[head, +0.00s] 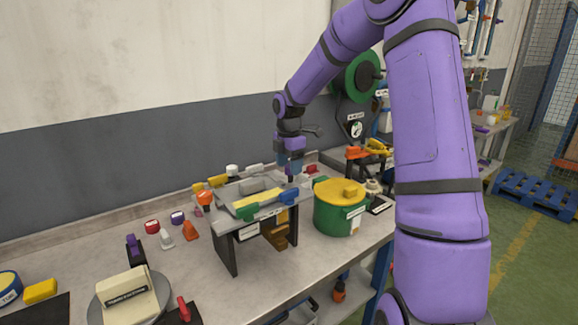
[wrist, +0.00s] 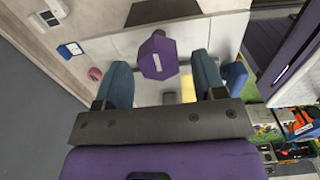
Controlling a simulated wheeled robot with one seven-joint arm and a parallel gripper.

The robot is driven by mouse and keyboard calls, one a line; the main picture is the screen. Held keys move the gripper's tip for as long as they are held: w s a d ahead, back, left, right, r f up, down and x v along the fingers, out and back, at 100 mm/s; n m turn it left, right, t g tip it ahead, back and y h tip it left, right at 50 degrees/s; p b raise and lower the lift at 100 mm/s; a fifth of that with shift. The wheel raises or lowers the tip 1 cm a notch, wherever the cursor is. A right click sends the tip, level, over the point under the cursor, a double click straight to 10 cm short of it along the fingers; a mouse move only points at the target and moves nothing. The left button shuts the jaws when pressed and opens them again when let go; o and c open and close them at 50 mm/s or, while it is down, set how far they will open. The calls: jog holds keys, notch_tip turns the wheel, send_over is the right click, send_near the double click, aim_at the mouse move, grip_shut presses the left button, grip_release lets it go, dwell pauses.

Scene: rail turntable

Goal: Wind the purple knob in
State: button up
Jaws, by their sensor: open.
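In the wrist view a purple many-sided knob (wrist: 158,60) with a white mark on its face sits just beyond my gripper (wrist: 161,68). My gripper's two blue fingers are apart, one on each side of the knob in the picture. I cannot tell whether either finger touches it. In the head view my gripper (head: 290,166) points down over the back right of a grey raised stand (head: 228,222) on the bench. The knob cannot be made out in the head view.
A green pot with a yellow lid (head: 340,208) stands right of the stand. A white block on a round plate (head: 127,294) is at the front left. A green wheel (head: 357,77) stands behind. Several small coloured parts lie left of the stand.

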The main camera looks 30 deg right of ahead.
jog(key=shift+f, duration=0.3)
jog(key=c, duration=0.9)
